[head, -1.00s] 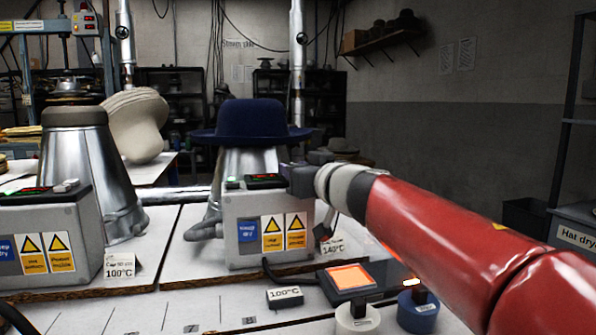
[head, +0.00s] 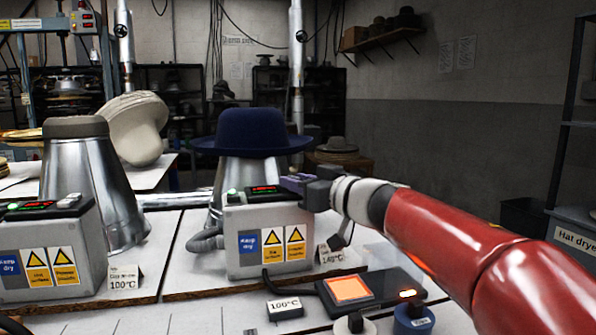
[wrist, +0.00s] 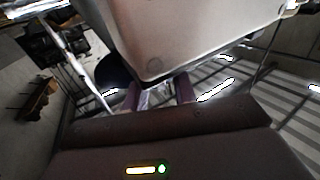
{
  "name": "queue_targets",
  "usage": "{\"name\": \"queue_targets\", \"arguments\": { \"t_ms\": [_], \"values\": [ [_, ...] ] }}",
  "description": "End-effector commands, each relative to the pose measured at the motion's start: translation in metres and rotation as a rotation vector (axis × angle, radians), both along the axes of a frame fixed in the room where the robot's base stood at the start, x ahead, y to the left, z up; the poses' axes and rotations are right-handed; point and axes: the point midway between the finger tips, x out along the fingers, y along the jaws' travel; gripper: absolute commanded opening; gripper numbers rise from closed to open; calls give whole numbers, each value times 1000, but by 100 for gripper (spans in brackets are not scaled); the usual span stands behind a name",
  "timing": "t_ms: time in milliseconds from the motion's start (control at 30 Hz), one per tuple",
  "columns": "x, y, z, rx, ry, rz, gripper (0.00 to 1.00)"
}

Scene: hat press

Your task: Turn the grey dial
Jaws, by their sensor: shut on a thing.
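The grey control box (head: 268,238) stands in front of a metal cone (head: 250,170) with a dark blue hat (head: 250,132) on it. My gripper (head: 292,184) reaches in from the right to the right end of the box's top. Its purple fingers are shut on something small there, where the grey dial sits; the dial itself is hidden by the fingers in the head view. In the wrist view my gripper (wrist: 158,95) has its two fingers apart beside the pale box (wrist: 205,40), with a light piece between them. The dial's setting cannot be read.
A second box (head: 40,250) with its own grey dial (head: 68,202) stands left. A 140°C card (head: 330,254) stands under my wrist. A lit orange panel (head: 348,289), a 100°C block (head: 285,308) and round knobs (head: 414,318) lie in front.

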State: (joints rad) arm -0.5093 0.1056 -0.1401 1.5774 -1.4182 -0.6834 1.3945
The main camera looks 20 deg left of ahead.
Motion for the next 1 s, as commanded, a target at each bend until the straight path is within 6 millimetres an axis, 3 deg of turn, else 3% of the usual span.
{"name": "queue_targets", "arguments": {
  "t_ms": [433, 1000],
  "values": [
    [4, -2, -2, -1, 2, 246, 4],
    [4, -1, -2, -2, 2, 293, 4]
  ]
}}
